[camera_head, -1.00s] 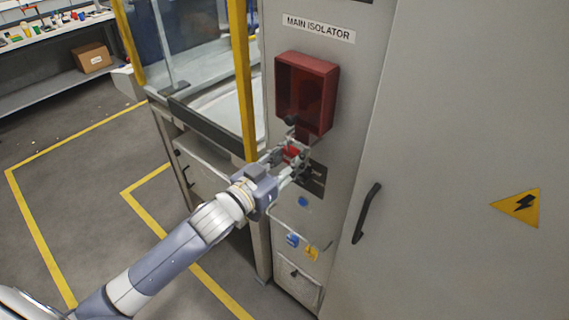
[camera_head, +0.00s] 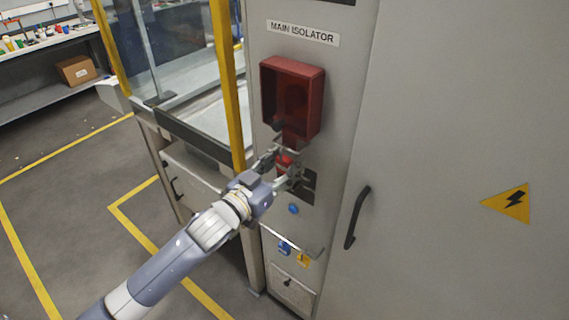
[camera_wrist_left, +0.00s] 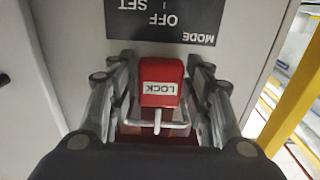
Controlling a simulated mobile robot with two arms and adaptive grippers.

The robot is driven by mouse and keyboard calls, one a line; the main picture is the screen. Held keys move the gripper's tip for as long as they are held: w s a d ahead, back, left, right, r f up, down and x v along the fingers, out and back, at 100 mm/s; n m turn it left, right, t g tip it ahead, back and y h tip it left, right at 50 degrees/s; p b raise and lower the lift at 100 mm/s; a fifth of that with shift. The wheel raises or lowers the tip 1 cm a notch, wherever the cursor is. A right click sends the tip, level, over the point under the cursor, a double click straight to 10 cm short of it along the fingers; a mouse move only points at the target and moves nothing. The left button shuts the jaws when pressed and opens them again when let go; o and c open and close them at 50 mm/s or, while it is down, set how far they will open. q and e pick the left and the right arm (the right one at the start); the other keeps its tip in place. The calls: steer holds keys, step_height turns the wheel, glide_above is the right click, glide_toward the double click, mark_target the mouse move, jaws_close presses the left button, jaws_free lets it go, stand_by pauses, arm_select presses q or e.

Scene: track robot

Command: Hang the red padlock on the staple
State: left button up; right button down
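The red padlock (camera_wrist_left: 161,82) carries a white LOCK label. In the upside-down left wrist view its body sits between the fingers, with narrow gaps at both sides. A thin metal bar, apparently the staple (camera_wrist_left: 176,125), crosses at the padlock's shackle (camera_wrist_left: 157,121). The shackle appears to be around the bar, but I cannot tell if it is closed. In the head view the padlock (camera_head: 285,161) is partly hidden by my left gripper (camera_head: 281,166), just below the red box. My left gripper (camera_wrist_left: 162,70) looks slightly open around the padlock. My right gripper is out of view.
The red box (camera_head: 292,97) juts from the grey cabinet under the MAIN ISOLATOR label (camera_head: 303,32). Below are a blue button (camera_head: 293,209), a blue item (camera_head: 284,248) and a yellow item (camera_head: 303,260) by a rail. A door handle (camera_head: 357,217) projects right; a yellow post (camera_head: 227,90) stands left.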

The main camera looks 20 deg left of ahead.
arm_select(q)
steer(key=shift+s+a, duration=0.1)
steer(key=shift+s, duration=0.05)
steer(key=v, duration=1.2)
steer(key=s+a+f+n+g+y+b, duration=0.1)
steer(key=a+f+g+y, duration=0.15)
steer(key=f, duration=1.05)
steer(key=s+a+f+n+g+y, duration=0.15)
steer(key=a+f, duration=0.25)
steer(key=f, duration=0.8)
steer(key=s+a+f+g+y+b, duration=0.1)
steer(key=s+a+f+g+y, duration=0.15)
steer(key=f, duration=1.05)
steer(key=s+d+f+g, duration=0.1)
steer(key=s+f+g, duration=0.4)
steer(key=s+f, duration=1.3)
steer(key=s+d+f+g, duration=0.2)
steer(key=s+f, duration=0.3)
steer(key=s, duration=0.3)
steer(key=s+d+f+g+b, duration=0.1)
steer(key=s+d+f, duration=0.3)
steer(key=s, duration=0.4)
steer(key=shift+s+f+m+g, duration=0.15)
steer(key=shift+f+m+g, duration=0.3)
steer(key=shift+f+g, duration=0.3)
